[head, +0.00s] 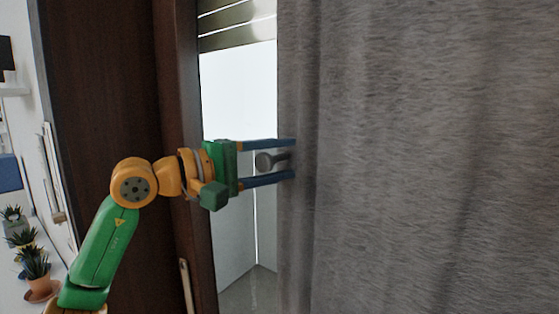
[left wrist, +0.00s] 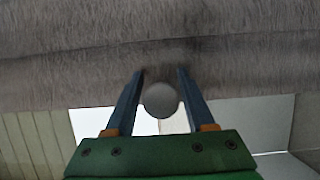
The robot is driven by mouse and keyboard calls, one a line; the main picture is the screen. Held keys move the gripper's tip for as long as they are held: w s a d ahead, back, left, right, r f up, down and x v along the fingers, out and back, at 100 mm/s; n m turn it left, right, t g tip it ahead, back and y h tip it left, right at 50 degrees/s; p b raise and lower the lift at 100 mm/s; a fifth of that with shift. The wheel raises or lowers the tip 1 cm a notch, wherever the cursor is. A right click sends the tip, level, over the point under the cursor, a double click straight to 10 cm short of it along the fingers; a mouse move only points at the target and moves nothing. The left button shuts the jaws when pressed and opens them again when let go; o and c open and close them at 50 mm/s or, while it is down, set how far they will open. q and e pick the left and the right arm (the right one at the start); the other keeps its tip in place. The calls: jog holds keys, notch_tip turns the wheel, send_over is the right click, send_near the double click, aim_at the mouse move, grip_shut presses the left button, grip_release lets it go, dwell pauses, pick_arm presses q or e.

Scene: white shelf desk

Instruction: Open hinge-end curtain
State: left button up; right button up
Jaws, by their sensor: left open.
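A grey, fuzzy-textured curtain (head: 430,150) hangs over the right side of the head view and spans the top of the left wrist view (left wrist: 60,60). A grey round knob (head: 265,161) stands out at its left edge. My left gripper (head: 293,160) is open, with one blue finger above the knob and one below it. In the left wrist view the knob (left wrist: 162,100) sits between the two fingers, with a gap on each side. The fingertips are at the curtain's edge; I cannot tell whether they touch it. My right gripper is not in view.
A dark brown wooden panel (head: 105,120) stands left of the opening, behind my left arm. A bright white space with slats (head: 235,30) at the top shows through the gap. Potted plants (head: 36,265) stand at the far lower left.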

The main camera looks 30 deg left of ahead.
aim_at(259, 163)
pick_arm(q)
jog(key=shift+o, duration=0.6)
jog(key=shift+w, duration=0.1)
jog(key=shift+f, duration=0.1)
jog(key=b+v, duration=0.2)
jog(key=v, duration=0.5)
jog(key=shift+b, duration=0.4)
